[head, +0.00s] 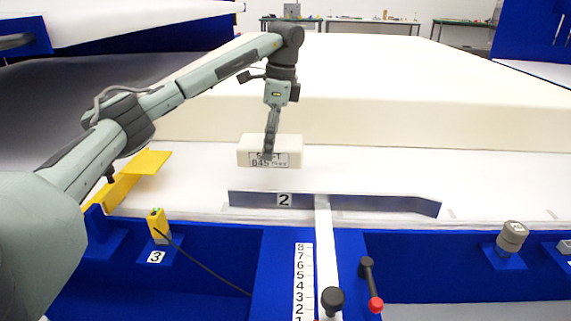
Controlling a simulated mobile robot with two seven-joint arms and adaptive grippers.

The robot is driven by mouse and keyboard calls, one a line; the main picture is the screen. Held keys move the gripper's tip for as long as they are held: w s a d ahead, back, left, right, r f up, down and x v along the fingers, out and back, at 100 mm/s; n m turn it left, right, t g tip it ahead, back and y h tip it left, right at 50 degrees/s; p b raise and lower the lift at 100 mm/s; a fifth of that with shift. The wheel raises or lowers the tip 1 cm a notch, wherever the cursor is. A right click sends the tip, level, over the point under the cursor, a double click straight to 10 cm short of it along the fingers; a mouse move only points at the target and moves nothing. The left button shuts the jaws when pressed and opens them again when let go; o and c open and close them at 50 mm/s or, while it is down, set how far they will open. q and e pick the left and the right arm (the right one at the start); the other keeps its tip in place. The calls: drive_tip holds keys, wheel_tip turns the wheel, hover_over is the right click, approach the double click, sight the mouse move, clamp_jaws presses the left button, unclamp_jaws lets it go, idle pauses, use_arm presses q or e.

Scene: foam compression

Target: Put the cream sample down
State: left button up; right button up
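The cream sample (289,145) is a small pale block with a printed label on its front face, just above the middle of the head view. My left gripper (268,151) reaches down onto it from above. One finger lies across the front face and covers part of the label; the other finger is hidden behind the block. The gripper looks shut on the sample. The block looks level, over the white bed behind the metal bar. I cannot tell for sure whether its underside touches the bed. My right gripper is not in view.
A metal bar marked 2 (350,203) stands in front of the sample. A big cream foam block (400,90) fills the back. Yellow parts (150,162) are at left, and a yellow device (157,225) is by label 3. A lever (370,285) and number scale (303,280) are in front.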

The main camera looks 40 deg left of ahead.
sight(284, 142)
use_arm(q)
drive_tip(key=d+f, duration=0.1)
drive_tip(key=w+d+f, duration=0.1)
drive_tip(key=shift+d, duration=0.35)
drive_tip(key=shift+f, duration=1.9)
drive_tip(key=o, duration=0.8)
drive_tip(key=shift+f, duration=0.1)
drive_tip(key=r, duration=0.4)
drive_tip(key=d+r, duration=0.1)
drive_tip(key=r, duration=0.3)
drive_tip(key=w+r, duration=0.1)
drive_tip(key=r, duration=0.3)
drive_tip(key=shift+d, duration=0.25)
